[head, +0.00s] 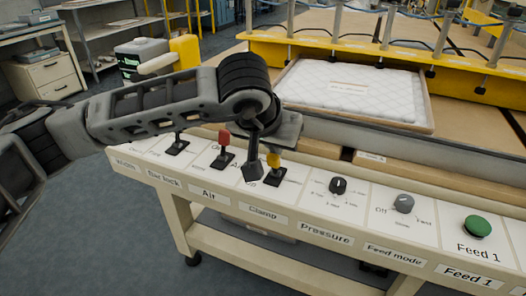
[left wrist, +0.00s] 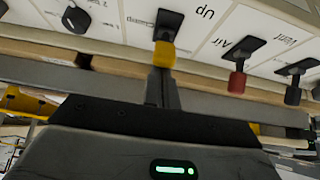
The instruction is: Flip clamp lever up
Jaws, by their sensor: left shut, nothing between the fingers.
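The clamp lever is a short lever with a yellow tip (head: 273,160) on a black base, above the "Clamp" label on the cream control panel. Its yellow tip shows above the base in the head view. It also shows upside down at the top middle of the left wrist view (left wrist: 164,54). My left gripper (head: 253,170) points down over the panel, just left of the lever in the head view. Its fingers (left wrist: 163,90) are shut and empty, in line with the yellow tip in the wrist view. I cannot tell whether they touch it. My right gripper is out of view.
A red-tipped air lever (head: 224,137) stands close on the left, with a black lever (head: 177,145) beyond it. A pressure knob (head: 338,186), a grey feed mode knob (head: 403,204) and a green button (head: 477,226) lie right. A tray of white wadding (head: 350,88) lies behind.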

